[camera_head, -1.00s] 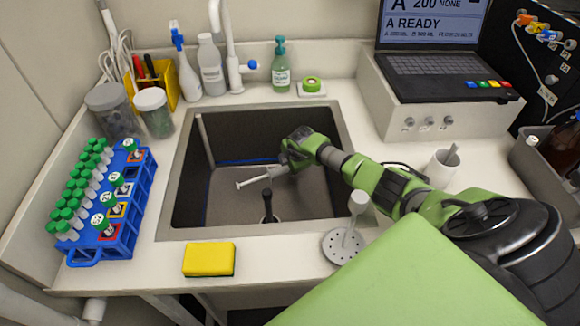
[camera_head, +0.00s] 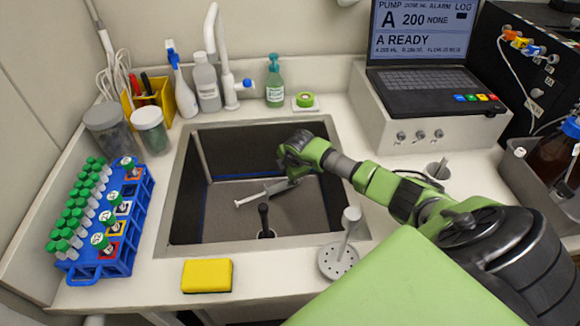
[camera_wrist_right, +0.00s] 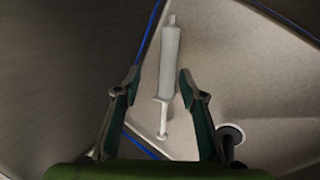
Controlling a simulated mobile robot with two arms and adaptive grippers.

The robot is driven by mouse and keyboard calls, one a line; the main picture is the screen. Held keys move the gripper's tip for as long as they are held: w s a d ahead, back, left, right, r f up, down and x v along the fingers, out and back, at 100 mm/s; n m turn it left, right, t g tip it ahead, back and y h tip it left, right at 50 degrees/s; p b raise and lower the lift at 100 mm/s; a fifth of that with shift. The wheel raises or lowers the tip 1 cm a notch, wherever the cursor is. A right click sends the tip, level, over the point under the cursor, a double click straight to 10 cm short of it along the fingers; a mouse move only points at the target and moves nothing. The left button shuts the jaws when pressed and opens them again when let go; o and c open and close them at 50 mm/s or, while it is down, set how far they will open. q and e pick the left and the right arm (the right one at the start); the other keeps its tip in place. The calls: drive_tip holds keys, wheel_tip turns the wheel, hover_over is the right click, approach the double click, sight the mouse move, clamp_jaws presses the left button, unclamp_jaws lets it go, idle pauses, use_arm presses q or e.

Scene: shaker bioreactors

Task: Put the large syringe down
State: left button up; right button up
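The large syringe (camera_head: 262,193) is white and lies on the floor of the dark sink (camera_head: 180,215), aslant, with one end close under my right gripper (camera_head: 292,176). In the right wrist view the syringe (camera_wrist_right: 170,65) lies between and beyond the two fingers of my right gripper (camera_wrist_right: 160,78). The fingers are spread, with a gap to the syringe on both sides, so the gripper is open and empty. My left gripper is not in view.
A dark upright post (camera_head: 264,218) stands in the sink near the syringe. A yellow sponge (camera_head: 207,275), a grey perforated stand (camera_head: 338,262) and a blue tube rack (camera_head: 125,255) stand around the sink. The faucet (camera_head: 212,45) rises behind it.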

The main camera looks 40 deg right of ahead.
drive_tip(key=v, duration=0.6)
drive_tip(key=shift+r, duration=0.25)
drive_tip(key=shift+s, duration=0.1)
